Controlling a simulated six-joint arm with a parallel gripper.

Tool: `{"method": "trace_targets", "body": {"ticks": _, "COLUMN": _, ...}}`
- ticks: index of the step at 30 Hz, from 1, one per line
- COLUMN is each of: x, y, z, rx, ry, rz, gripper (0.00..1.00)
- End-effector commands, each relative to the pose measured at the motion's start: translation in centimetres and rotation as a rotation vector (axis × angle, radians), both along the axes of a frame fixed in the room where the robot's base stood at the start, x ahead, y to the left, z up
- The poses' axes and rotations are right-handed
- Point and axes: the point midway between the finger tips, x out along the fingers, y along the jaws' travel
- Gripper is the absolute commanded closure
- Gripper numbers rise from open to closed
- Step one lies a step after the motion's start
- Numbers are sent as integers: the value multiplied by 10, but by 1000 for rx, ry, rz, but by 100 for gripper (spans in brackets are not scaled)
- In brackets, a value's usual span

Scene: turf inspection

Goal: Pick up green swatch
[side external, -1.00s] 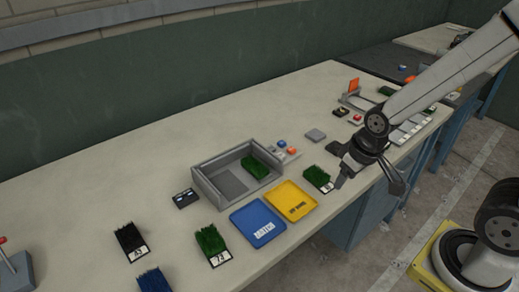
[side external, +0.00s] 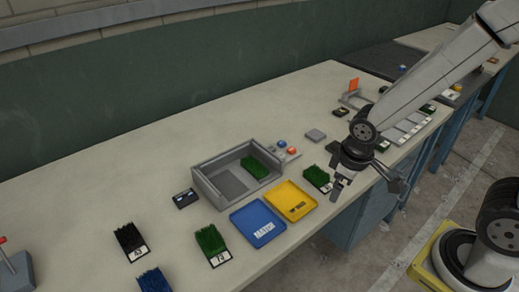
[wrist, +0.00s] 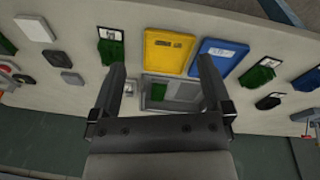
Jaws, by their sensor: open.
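Several green swatches are in view. One green swatch (side external: 317,178) lies right of the yellow tray, close to my gripper (side external: 338,183); it also shows in the wrist view (wrist: 110,46). Another green swatch (side external: 254,166) lies inside the grey bin (side external: 210,190). A third green swatch (side external: 210,240) with a white label lies left of the blue tray, and shows in the wrist view (wrist: 258,76). My gripper, seen in the wrist view (wrist: 161,66), is open with nothing between its fingers. It is above the bench's front edge.
The yellow tray (side external: 291,202) and blue tray (side external: 258,223) lie in front of the grey bin. A black swatch (side external: 130,241) and blue swatch (side external: 154,281) lie at the left. A small box with buttons (side external: 286,151) stands beside the bin. The bench's rear left is clear.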

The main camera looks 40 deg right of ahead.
Motion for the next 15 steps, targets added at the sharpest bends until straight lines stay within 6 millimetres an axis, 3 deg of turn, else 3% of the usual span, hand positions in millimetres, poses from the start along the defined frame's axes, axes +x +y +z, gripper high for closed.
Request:
{"method": "trace_targets", "body": {"ticks": 7, "x": 5, "y": 16, "z": -22, "rx": -201, "ry": 145, "rz": 408, "gripper": 0}}
{"method": "trace_targets", "body": {"ticks": 15, "x": 25, "y": 35, "z": -42, "rx": -472, "ry": 259, "rz": 862, "gripper": 0}}
